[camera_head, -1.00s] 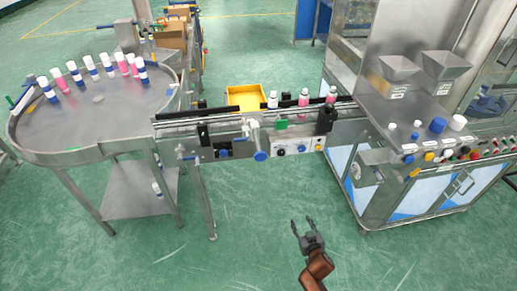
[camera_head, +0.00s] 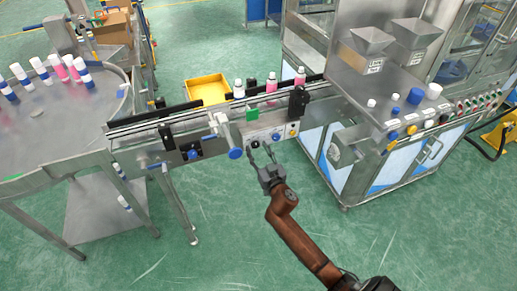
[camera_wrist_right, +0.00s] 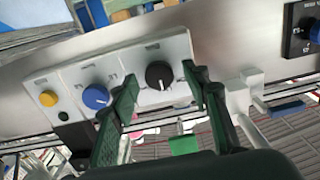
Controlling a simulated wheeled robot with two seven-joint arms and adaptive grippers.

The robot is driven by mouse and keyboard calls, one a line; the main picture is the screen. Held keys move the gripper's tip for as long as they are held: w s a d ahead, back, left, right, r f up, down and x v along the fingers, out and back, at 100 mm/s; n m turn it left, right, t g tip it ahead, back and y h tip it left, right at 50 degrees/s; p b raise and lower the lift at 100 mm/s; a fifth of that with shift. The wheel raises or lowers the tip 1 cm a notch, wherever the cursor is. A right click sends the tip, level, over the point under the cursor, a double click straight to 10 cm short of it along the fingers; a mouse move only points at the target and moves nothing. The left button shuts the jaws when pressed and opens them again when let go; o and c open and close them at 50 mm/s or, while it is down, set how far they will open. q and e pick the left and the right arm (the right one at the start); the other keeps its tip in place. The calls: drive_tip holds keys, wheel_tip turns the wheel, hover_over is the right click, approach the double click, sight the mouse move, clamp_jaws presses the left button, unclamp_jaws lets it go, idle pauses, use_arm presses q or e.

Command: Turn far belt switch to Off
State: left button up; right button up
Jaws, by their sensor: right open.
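A white control panel (camera_head: 284,131) sits on the side of the conveyor. It also shows in the right wrist view (camera_wrist_right: 125,62), carrying a black knob (camera_wrist_right: 159,75), a blue knob (camera_wrist_right: 96,97) and a yellow button (camera_wrist_right: 48,98). The black knob has a white pointer mark; I cannot read its labels. My right gripper (camera_head: 261,153) is open and empty in front of the panel. In the right wrist view its fingers (camera_wrist_right: 160,88) lie on either side of the black knob; contact cannot be told. My left gripper is not in view.
Another dark switch box with a blue knob (camera_head: 193,154) is further left on the conveyor. A blue-ended handle (camera_head: 236,153) juts out left of my gripper. Bottles (camera_head: 271,82) stand on the belt. A round table (camera_head: 60,135) and a steel machine (camera_head: 345,160) flank it.

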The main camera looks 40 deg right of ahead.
drive_tip(key=shift+w, duration=0.35)
drive_tip(key=shift+d, duration=0.1)
drive_tip(key=shift+c, duration=0.5)
